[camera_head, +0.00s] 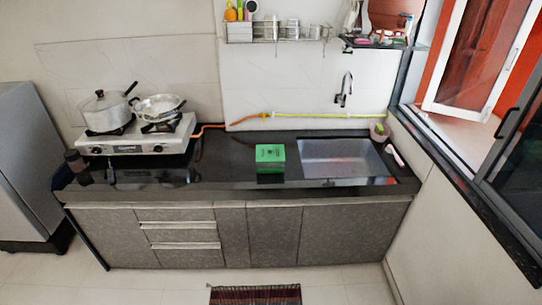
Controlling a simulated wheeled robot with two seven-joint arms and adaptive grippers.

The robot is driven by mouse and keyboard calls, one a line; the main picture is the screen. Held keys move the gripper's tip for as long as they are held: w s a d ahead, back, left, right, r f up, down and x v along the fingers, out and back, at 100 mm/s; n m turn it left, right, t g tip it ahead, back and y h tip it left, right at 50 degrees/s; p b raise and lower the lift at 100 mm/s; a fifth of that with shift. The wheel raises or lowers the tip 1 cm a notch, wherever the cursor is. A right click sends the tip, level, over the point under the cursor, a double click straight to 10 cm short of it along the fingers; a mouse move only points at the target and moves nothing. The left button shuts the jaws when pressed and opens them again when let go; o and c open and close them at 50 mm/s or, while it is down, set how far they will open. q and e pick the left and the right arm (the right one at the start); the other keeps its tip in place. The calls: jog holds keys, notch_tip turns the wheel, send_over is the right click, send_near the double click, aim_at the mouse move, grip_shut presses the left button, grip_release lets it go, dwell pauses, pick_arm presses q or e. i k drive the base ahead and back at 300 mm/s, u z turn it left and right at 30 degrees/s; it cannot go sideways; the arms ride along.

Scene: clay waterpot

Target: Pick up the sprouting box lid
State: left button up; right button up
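A small bright green box (270,158) stands on the dark countertop, just left of the sink. Its top face (270,152) is green with a small pale label, and the lid appears to be on; I cannot make out a seam between lid and body. Neither of my grippers shows in the head view, and nothing touches the box.
The sink (342,160) is right of the box. A stove (140,137) with a lidded pot (107,110) and a pan (158,107) is at the left. A wall rack (278,33) hangs above. Counter around the box is mostly clear.

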aim_at(264, 154)
jog(key=u, duration=0.4)
jog(key=i, duration=0.6)
jog(key=u, duration=0.65)
jog(key=i, duration=1)
jog(key=z, duration=0.35)
jog(key=i, duration=0.9)
jog(key=z, duration=0.75)
